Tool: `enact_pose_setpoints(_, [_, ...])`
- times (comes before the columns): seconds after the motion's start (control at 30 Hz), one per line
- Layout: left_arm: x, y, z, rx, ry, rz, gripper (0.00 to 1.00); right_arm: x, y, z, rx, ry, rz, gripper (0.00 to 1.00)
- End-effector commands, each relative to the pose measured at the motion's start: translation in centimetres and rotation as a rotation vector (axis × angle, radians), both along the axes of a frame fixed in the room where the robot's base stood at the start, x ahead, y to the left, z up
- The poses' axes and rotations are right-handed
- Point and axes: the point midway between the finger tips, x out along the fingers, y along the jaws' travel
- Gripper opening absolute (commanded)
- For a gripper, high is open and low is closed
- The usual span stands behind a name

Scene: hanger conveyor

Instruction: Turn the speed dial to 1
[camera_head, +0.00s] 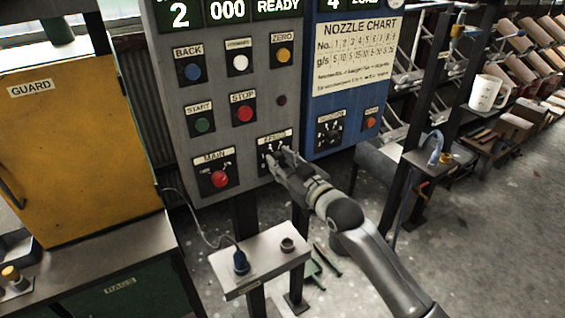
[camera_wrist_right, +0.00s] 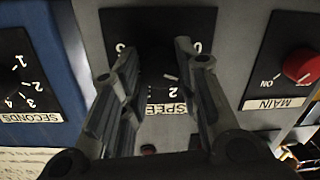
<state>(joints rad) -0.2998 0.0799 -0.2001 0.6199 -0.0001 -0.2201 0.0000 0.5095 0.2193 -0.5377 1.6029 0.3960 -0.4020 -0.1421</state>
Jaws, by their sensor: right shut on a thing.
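The speed dial (camera_head: 269,146) is a black plate with white marks under a "SPEED" label, low on the grey control panel. My right gripper (camera_head: 280,158) is at it, with a finger on each side of the dark knob. The right wrist view shows the panel upside down, with the knob (camera_wrist_right: 158,82) between the two fingers (camera_wrist_right: 160,70). A short white pointer mark shows close to the number 2, and a 0 shows at the plate's corner. My left gripper is not in view.
The red MAIN knob (camera_head: 220,179) is left of the dial, and the SECONDS dial (camera_head: 330,128) is right on the blue panel. START (camera_head: 202,125) and STOP (camera_head: 243,114) buttons sit above. A small white-topped stand (camera_head: 262,262) is below. The grey panel's display reads 2, 000, READY.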

Motion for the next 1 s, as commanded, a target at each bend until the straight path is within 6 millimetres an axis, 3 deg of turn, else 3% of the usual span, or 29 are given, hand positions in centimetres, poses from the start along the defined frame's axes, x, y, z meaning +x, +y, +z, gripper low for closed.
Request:
enact_pose_setpoints(0.1, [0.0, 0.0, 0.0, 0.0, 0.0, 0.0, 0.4, 0.0, 0.0, 0.2, 0.002, -0.003, 0.0, 0.06])
enact_pose_setpoints(0.13, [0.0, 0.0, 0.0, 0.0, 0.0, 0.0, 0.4, 0.0, 0.0, 0.2, 0.002, -0.004, 0.0, 0.31])
enact_pose_setpoints(0.3, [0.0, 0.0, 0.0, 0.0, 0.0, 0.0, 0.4, 0.0, 0.0, 0.1, 0.002, -0.003, 0.0, 0.53])
enact_pose_setpoints(0.7, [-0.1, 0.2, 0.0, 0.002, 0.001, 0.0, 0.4, -0.3, -0.2, 0.0, 0.001, 0.0, 0.0, 0.53])
enact_pose_setpoints(1.0, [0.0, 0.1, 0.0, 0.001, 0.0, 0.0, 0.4, -3.6, -2.3, 0.1, 0.0, 0.0, -0.001, 0.53])
